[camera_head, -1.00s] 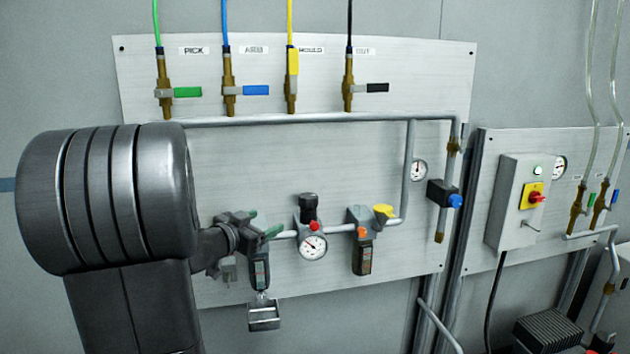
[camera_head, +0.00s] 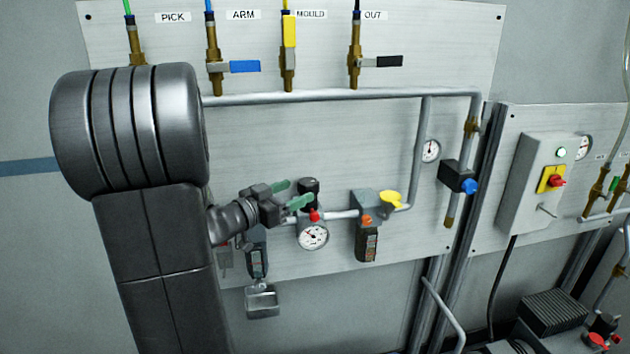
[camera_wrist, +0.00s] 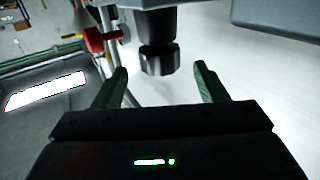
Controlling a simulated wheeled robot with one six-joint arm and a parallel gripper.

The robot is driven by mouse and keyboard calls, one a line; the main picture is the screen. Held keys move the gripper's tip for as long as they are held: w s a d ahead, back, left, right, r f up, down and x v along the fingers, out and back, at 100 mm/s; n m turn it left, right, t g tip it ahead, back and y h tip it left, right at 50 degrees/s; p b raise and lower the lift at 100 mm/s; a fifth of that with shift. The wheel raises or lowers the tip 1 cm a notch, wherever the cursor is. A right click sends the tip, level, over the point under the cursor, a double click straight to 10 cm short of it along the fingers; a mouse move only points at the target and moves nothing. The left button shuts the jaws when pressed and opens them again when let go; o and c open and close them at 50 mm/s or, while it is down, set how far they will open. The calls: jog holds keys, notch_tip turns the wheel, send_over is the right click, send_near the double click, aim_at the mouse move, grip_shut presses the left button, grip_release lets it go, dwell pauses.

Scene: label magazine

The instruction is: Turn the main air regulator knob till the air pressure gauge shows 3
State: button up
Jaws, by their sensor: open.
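The black regulator knob (camera_head: 309,187) stands on top of a regulator body on the wall panel. A round white gauge (camera_head: 313,236) sits below it; its needle is too small to read. My gripper (camera_head: 292,195) has green fingers and is just left of the knob in the head view, partly covering it. In the wrist view, my gripper (camera_wrist: 160,70) is open and empty. The ribbed knob (camera_wrist: 160,60) shows between and slightly beyond its fingertips, with a gap visible on both sides.
A filter unit with a yellow part (camera_head: 391,200) stands right of the regulator. A second gauge (camera_head: 430,150) and a blue-knobbed valve (camera_head: 468,186) are further right. A pipe (camera_head: 340,97) runs above. A red part (camera_wrist: 95,40) shows left of my fingers in the wrist view.

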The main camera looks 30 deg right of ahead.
aim_at(314, 182)
jog(key=x, duration=0.7)
jog(key=shift+w+d+p, duration=0.15)
jog(key=shift+d+p, duration=0.1)
jog(key=shift+p, duration=0.15)
jog(key=c, duration=1)
jog(key=shift+w+a+n+t+y, duration=0.1)
jog(key=shift+n+t+y, duration=0.3)
jog(key=shift+n+t, duration=0.6)
jog(key=o, duration=1)
jog(key=b+v, duration=0.2)
jog(key=v, duration=1.1)
jog(key=shift+s+a, duration=0.3)
jog(key=shift+s, duration=0.05)
